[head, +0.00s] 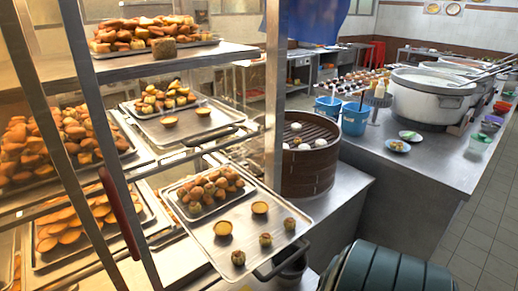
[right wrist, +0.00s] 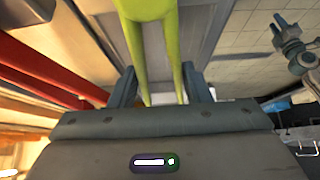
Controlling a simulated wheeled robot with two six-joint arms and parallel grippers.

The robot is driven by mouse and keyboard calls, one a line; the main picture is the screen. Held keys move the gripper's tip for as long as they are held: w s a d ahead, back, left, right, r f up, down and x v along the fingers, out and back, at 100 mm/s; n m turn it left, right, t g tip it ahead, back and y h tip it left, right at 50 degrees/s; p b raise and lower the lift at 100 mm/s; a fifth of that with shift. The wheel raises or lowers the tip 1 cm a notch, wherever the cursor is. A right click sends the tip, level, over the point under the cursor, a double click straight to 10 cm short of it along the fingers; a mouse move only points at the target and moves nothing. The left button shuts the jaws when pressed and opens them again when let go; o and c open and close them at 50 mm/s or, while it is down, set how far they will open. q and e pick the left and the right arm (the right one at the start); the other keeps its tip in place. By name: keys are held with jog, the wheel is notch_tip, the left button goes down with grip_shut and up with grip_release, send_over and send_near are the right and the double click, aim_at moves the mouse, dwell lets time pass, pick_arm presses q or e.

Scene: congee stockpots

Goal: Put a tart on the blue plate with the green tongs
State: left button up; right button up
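The green tongs (right wrist: 135,40) show in the right wrist view, with their two arms running between the fingers of my right gripper (right wrist: 160,88). The fingers press against the outer sides of the tongs. Round yellow tarts (head: 222,228) sit apart on the lower metal tray (head: 205,247) in the head view; more tarts (head: 169,121) lie on the tray above. I cannot make out a blue plate. My left gripper (right wrist: 281,26) appears small at the upper right of the right wrist view; its opening is unclear. Neither gripper shows in the head view.
Metal rack posts (head: 273,110) and shelves stand around the pastry trays. A bamboo steamer (head: 306,178) with buns stands right of the rack. Stockpots (head: 432,98), blue buckets (head: 355,119) and small plates (head: 397,146) occupy the right counter.

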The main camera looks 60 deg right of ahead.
jog(key=shift+r, duration=0.1)
notch_tip(320, 180, up, 12)
jog(key=p, duration=1.1)
jog(key=shift+p, duration=0.35)
